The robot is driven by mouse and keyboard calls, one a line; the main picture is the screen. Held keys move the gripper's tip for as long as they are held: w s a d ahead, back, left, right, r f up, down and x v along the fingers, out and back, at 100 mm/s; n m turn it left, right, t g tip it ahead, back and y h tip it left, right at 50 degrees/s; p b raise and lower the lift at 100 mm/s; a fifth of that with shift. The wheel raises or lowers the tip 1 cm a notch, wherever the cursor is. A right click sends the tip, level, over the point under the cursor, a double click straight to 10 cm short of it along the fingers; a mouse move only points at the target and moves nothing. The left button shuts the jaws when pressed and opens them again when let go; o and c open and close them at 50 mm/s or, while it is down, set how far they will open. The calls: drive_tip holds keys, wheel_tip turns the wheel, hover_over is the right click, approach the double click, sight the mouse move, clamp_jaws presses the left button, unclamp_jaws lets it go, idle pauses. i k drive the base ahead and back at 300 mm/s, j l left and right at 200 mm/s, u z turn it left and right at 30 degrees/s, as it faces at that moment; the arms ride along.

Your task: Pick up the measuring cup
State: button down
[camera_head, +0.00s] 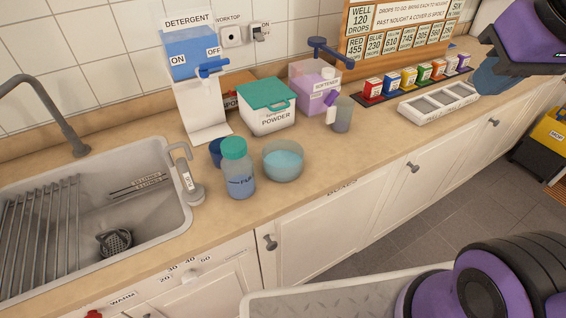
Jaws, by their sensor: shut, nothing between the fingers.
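A greyish translucent cup, which looks like the measuring cup (343,116), stands upright on the counter, in front of the purple softener container (315,92). A pale handle-like part shows at its left side. Any markings on it are too small to read. Parts of my purple and black arm show at the upper right and lower right, well to the right of the cup. I cannot make out my gripper's fingers in this view.
A powder box (266,110), a clear bowl of blue liquid (283,161) and a teal-capped bottle (238,175) stand left of the cup. Small coloured boxes (408,78) and a white tray (438,103) are to its right. The sink (150,215) is at left. Bare counter lies before the cup.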

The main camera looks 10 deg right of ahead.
sight(338, 116)
drive_tip(key=i+l+u, duration=0.2)
drive_tip(key=u, duration=0.15)
drive_tip(key=i+l+u, duration=0.15)
drive_tip(key=u, duration=0.2)
